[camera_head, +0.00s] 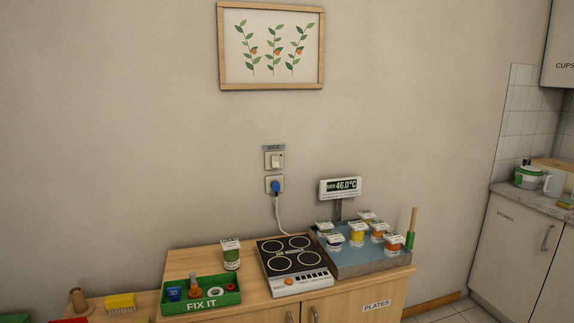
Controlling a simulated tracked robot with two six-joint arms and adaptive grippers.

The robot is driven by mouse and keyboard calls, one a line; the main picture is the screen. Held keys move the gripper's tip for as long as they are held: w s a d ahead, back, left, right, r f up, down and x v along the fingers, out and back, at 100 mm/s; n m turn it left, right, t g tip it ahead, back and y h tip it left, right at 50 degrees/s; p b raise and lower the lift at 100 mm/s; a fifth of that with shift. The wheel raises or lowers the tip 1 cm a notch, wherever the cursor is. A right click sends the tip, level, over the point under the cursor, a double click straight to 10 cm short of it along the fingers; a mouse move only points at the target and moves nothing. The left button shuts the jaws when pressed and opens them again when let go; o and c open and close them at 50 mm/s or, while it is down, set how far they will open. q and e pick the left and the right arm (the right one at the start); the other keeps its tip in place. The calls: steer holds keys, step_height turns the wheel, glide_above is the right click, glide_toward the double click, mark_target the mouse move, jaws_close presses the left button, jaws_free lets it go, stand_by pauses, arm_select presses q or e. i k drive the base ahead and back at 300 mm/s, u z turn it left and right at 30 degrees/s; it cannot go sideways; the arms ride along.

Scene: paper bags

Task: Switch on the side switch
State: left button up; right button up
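A white wall switch (275,160) sits on the wall under a small grey label (273,147), whose text is too small to read surely. Directly below it is a socket with a blue plug (275,187) in it. A white cord runs from the plug down to the hot plate (293,264) on the wooden cabinet. I cannot tell which way the switch is set. Neither of my grippers shows in the head view.
The cabinet top (205,261) carries a green FIX IT tray (201,307), a labelled cup (231,253) and a scale-like tray (362,268) with several small cups. Its display (341,188) reads 46.0°C. The wall around the switch is clear.

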mark_target(275, 163)
steer(key=z, duration=0.05)
steer(key=k, duration=0.9)
steer(key=u, duration=0.2)
steer(key=i, duration=0.9)
steer(key=z, duration=0.1)
steer(key=k, duration=0.65)
steer(key=z, duration=0.4)
steer(key=i, duration=1)
steer(key=z, duration=0.1)
